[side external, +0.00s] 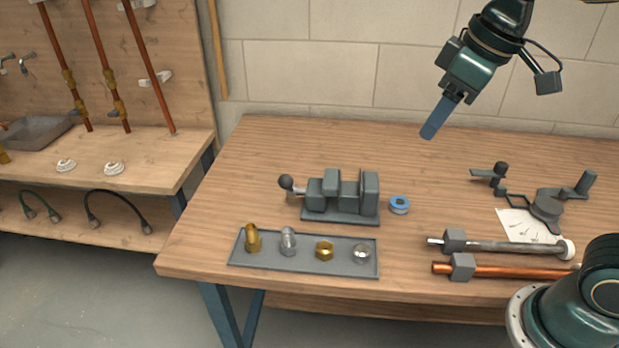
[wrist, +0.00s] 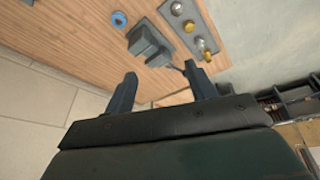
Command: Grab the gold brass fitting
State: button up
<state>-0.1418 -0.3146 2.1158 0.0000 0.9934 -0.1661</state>
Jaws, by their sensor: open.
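Two gold brass fittings lie on a grey tray (side external: 305,263) near the front of the workbench. One is a gold elbow (side external: 253,240) at the tray's left end; the other is a short gold hex fitting (side external: 324,251) right of centre. In the wrist view the gold elbow (wrist: 207,55) and the gold hex fitting (wrist: 188,26) show small at the top right. My gripper (side external: 429,132) is high above the back of the bench, well away from the tray. In the wrist view its two fingers (wrist: 160,70) are apart with nothing between them.
A silver elbow (side external: 288,240) and a silver round fitting (side external: 361,253) share the tray. A grey vise (side external: 340,195) with a ball handle stands behind it. Blue tape (side external: 399,204) lies beside the vise. Pipes (side external: 500,246) lie at the right. The bench's back left is clear.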

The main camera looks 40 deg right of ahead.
jog(key=w+a+n+g, duration=0.1)
jog(key=w+a+n, duration=0.1)
jog(key=w+a, duration=0.35)
jog(key=n+g, duration=0.3)
jog(key=n, duration=0.3)
send_over(251, 227)
notch_tip(251, 227, down, 16)
jog(key=r, duration=0.1)
jog(key=shift+f+h, duration=0.25)
jog(key=shift+h, duration=0.05)
jog(key=shift+f, duration=0.1)
jog(key=shift+f, duration=4.2)
jog(key=shift+w+f, duration=0.1)
jog(key=shift+f, duration=2.5)
